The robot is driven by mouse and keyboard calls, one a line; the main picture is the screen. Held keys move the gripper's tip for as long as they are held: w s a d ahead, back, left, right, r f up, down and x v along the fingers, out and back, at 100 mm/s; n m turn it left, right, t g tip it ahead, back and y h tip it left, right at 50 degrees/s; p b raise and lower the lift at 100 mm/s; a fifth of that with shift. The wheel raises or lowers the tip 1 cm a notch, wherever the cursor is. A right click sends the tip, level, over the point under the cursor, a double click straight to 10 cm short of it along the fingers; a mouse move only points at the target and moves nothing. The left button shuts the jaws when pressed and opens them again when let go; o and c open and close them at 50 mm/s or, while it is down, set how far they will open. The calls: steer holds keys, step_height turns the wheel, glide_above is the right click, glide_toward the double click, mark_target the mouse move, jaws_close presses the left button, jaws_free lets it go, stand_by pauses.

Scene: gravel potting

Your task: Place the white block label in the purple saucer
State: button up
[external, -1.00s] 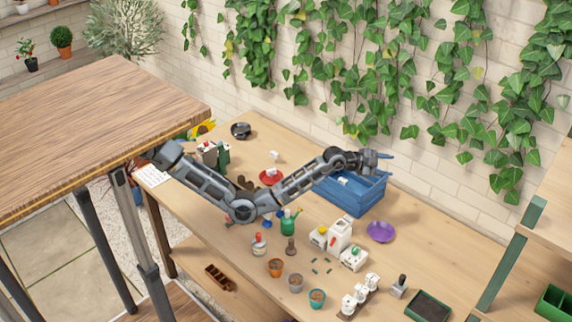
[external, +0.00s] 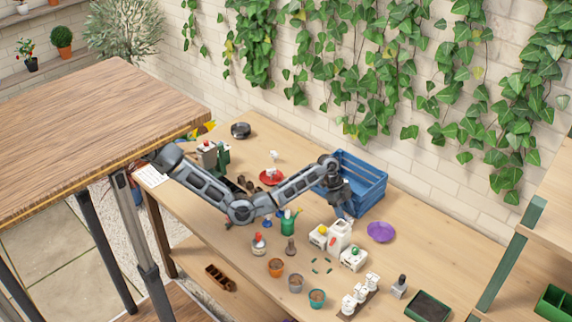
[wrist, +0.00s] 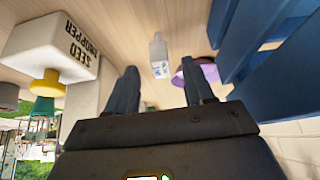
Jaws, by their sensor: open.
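My gripper (external: 342,210) points down at the front edge of the blue crate. In the wrist view its two dark fingers (wrist: 162,82) are apart, with nothing held between them. The purple saucer (external: 380,231) lies on the table right of my gripper and looks empty. It also shows in the wrist view (wrist: 182,76), partly hidden by a finger.
The blue crate (external: 374,198) stands close beside my gripper. The white seed dropper (external: 339,236) and other white boxes (external: 353,259) stand near it on the other side. A red saucer (external: 271,178) holds a white item.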

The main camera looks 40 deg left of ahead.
mark_target(348, 217)
steer(key=x, duration=0.5)
steer(key=shift+f, duration=0.1)
jaws_close()
stand_by(0.3)
